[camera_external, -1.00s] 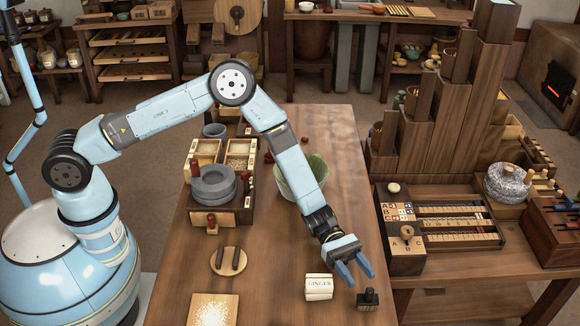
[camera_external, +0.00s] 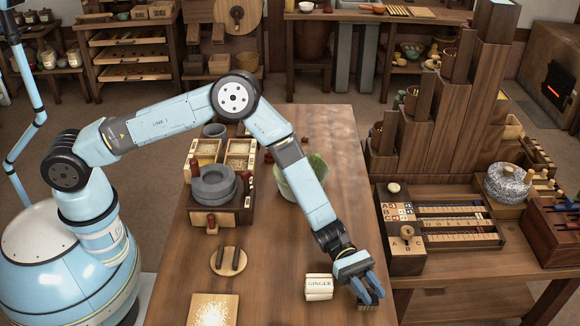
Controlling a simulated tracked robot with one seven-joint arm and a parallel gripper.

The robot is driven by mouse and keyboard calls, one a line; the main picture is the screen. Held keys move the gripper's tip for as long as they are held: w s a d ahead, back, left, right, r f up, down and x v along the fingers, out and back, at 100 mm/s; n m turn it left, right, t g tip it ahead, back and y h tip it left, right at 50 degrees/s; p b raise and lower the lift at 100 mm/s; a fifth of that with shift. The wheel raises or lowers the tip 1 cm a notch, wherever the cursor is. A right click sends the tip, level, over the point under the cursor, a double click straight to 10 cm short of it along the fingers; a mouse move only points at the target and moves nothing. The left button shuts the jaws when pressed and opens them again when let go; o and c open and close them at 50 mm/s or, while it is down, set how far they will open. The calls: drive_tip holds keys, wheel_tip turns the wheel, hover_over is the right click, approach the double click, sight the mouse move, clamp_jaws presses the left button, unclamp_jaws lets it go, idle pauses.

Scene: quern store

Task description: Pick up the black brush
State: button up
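The black brush (camera_external: 368,306) is at the near right part of the wooden table, to the right of the white block marked GINGER (camera_external: 319,287). Only a little of the brush shows, low between and below the fingers. My gripper (camera_external: 369,294) points down over the brush, with one blue finger on each side of it. The fingers stand apart, but I cannot tell whether they press on the brush. The brush looks to be at table height.
The GINGER block stands close to the left of my gripper. A green bowl (camera_external: 303,178) and a grey stone quern (camera_external: 214,185) stand farther back. A round board (camera_external: 228,261) lies at left. The table (camera_external: 270,280) is bare left of the block.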

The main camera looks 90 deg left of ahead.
clamp_jaws()
